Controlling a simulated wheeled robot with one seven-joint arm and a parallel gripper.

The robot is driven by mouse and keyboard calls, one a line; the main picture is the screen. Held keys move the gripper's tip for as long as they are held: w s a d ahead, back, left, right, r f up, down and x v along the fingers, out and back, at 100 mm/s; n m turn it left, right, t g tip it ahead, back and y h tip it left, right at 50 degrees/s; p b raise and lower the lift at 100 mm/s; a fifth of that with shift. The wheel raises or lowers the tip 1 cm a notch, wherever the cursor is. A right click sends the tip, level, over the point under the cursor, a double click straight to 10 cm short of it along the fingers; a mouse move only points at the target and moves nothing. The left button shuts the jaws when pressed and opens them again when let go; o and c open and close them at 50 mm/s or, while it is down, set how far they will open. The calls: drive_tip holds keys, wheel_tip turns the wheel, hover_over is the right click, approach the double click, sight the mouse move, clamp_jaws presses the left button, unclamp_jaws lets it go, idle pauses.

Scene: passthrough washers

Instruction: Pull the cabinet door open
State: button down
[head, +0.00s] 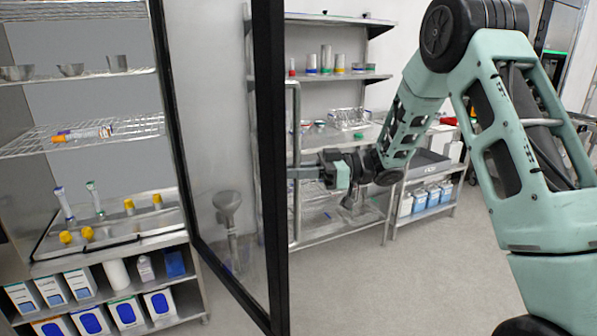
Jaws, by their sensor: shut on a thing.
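The cabinet door (222,150) is a glass panel in a black frame, and it stands swung open toward me. A long vertical metal handle (296,215) runs along the outer side of its near edge. My gripper (303,173) reaches in from the right and is shut on the handle at about mid-height. The fingertips are partly hidden at the handle and the door's black frame. The cabinet (22,210) is on the left, with its shelves in open view.
The cabinet holds steel bowls (70,70), tubes on a wire shelf (82,133), yellow-capped items (87,232) and boxes (90,320) below. A metal rack (340,227) with supplies stands behind the door. The floor (400,285) at the right is clear.

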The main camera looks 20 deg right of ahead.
drive_tip(key=shift+w+d, duration=0.1)
drive_tip(key=shift+d, duration=0.15)
drive_tip(key=c, duration=1.5)
unclamp_jaws()
drive_tip(key=shift+o, duration=0.2)
drive_tip(key=b+v, duration=0.4)
drive_tip(key=v, duration=1.3)
drive_tip(key=shift+d, duration=0.15)
